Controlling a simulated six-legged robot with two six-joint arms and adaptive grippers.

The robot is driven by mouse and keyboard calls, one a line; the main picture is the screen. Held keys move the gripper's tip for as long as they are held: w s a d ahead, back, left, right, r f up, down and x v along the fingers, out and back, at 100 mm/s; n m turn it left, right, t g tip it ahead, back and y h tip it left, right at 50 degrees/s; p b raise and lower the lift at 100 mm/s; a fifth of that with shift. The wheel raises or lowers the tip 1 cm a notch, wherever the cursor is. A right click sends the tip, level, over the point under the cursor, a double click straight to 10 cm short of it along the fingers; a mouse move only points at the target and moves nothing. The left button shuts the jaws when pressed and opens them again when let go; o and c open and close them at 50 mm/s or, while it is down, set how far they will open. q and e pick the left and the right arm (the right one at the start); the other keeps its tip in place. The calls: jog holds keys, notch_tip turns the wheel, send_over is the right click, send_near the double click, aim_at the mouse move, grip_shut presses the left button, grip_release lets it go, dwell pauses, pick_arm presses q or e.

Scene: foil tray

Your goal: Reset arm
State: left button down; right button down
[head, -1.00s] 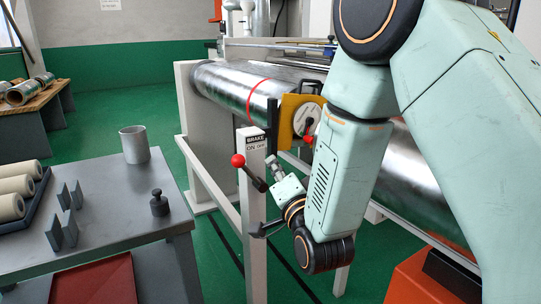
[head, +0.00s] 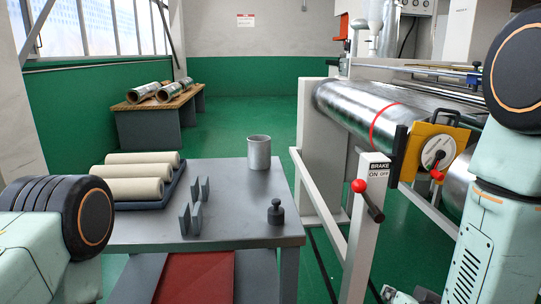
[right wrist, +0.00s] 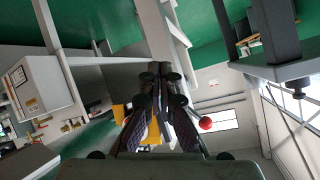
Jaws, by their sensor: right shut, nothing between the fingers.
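My right gripper (right wrist: 160,72) shows in the right wrist view with its fingers together and nothing between them. In the head view only a small part of it shows at the bottom edge, below the brake post (head: 362,225). The brake lever with its red knob (head: 360,186) stands on that post, apart from the gripper. A red knob (right wrist: 205,123) also shows in the right wrist view, beside the fingers. My right arm fills the right edge of the head view. Part of my left arm shows at the lower left, but its gripper is out of view.
A grey table (head: 235,215) holds a metal cup (head: 259,153), a tray of cream rolls (head: 140,188), two grey brackets and a dark weight (head: 275,213). The large metal roller (head: 350,108) and its white frame stand to the right. Green floor lies open behind the table.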

jog(key=s+f+n+g, duration=0.2)
jog(key=s+f+g, duration=0.4)
jog(key=s+f, duration=0.4)
jog(key=s+a+f+n+g, duration=0.1)
jog(key=s+f+n+g, duration=0.1)
jog(key=s+f+g, duration=0.4)
jog(key=s+f, duration=0.5)
jog(key=s, duration=0.8)
jog(key=shift+s+a+f+n+y, duration=0.15)
jog(key=shift+s+f+n+y, duration=0.05)
jog(key=shift+n+y, duration=0.2)
